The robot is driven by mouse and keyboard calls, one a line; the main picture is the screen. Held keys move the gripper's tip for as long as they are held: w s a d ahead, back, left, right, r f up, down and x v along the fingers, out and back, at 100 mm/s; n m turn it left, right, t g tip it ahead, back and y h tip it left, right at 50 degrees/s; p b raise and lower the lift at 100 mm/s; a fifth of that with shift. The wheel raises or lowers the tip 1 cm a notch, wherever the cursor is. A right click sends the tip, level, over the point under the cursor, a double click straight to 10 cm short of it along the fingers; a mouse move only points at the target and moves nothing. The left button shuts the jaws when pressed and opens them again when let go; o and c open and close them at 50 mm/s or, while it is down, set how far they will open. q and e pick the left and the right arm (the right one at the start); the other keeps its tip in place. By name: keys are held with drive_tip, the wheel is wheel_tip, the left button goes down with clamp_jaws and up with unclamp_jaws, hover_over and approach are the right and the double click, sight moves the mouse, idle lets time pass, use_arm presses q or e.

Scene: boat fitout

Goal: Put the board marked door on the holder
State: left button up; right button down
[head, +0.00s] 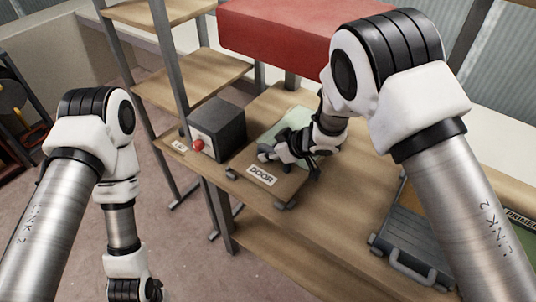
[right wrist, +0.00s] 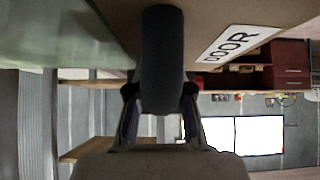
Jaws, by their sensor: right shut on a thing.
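The board marked door is a brown, flat board (head: 276,187) with a white DOOR label, lying low over the wooden bench near its front edge. A pale green panel (head: 292,122) shows just behind it. My right gripper (head: 292,153) is over the board, shut on a dark rounded grip at its face. In the right wrist view this dark grip (right wrist: 162,60) stands between the fingers, with the DOOR label (right wrist: 238,44) beside it. I cannot tell whether the board touches what is under it. I cannot make out the holder clearly. My left gripper is below the picture.
A dark grey box with a red button (head: 215,128) stands left of the board. A grey case with a handle (head: 407,250) lies on the bench (head: 335,222) at the right. A red block (head: 285,32) is behind. Wooden shelves (head: 205,78) rise at the back left.

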drive_tip(key=shift+w+a, duration=0.25)
drive_tip(key=shift+w, duration=0.25)
drive_tip(key=shift+w+f, duration=0.1)
drive_tip(key=shift+f, duration=0.15)
wheel_tip(320, 180, down, 3)
drive_tip(key=c, duration=1)
unclamp_jaws()
drive_tip(key=shift+s+a+f, duration=0.1)
drive_tip(key=shift+s+f, duration=0.15)
drive_tip(key=shift+s, duration=0.15)
drive_tip(key=shift+c, duration=0.2)
drive_tip(key=shift+d+r, duration=0.2)
drive_tip(key=shift+d, duration=0.1)
drive_tip(key=v, duration=1.1)
drive_tip(key=shift+d+r, duration=0.1)
drive_tip(key=shift+r, duration=0.2)
